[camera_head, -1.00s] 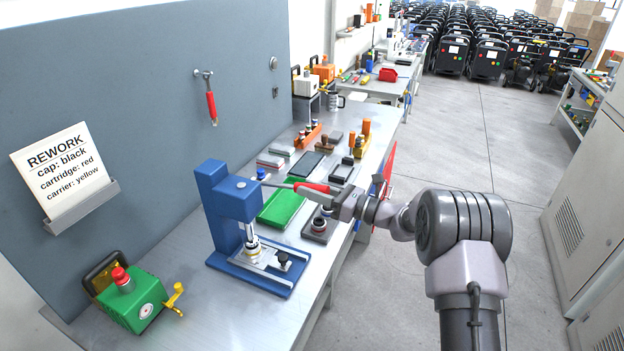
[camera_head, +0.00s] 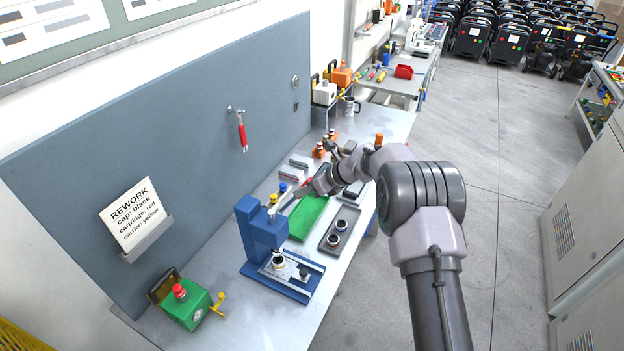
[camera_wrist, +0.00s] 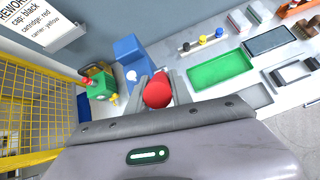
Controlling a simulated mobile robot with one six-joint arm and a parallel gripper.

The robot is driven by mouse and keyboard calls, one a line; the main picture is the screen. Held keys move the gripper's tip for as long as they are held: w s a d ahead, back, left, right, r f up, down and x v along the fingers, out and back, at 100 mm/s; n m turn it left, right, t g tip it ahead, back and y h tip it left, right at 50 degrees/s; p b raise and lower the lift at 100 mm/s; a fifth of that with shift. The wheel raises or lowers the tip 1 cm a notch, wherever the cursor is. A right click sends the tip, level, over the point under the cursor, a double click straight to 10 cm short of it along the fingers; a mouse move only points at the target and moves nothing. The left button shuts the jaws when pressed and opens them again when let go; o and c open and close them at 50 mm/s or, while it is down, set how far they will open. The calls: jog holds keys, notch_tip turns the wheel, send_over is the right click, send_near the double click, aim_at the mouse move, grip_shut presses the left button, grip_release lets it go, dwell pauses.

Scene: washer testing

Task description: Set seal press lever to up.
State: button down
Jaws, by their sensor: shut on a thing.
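The blue seal press (camera_head: 262,235) stands on the bench. Its lever (camera_head: 292,203) runs from the press head up and right to a red handle (camera_head: 319,185). My gripper (camera_head: 323,185) is shut on that handle, and the lever slopes upward towards the grip. In the wrist view the red handle end (camera_wrist: 158,91) sits between my two fingers, with the blue press (camera_wrist: 131,57) just beyond. A small dark-and-pale part (camera_head: 278,260) sits under the press head. My fingers partly hide the handle.
A green tray (camera_head: 305,218) and a dark tray with round parts (camera_head: 347,222) lie right of the press. A green box with a red knob (camera_head: 188,305) stands to the left. A grey panel (camera_head: 190,150) rises behind; a yellow mesh (camera_wrist: 35,110) shows at left.

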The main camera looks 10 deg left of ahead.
jog(key=shift+w+a+r+h+p, duration=0.25)
jog(key=shift+a+r+h+p, duration=0.3)
jog(key=shift+p, duration=0.75)
jog(key=shift+a, duration=0.1)
jog(key=c, duration=1.4)
grip_release()
jog(key=shift+o, duration=1.3)
jog(key=shift+a+f+g, duration=0.15)
jog(key=shift+g, duration=0.15)
jog(key=b+v, duration=0.2)
jog(key=v, duration=1.5)
jog(key=shift+d, duration=0.2)
jog(key=shift+s, duration=0.1)
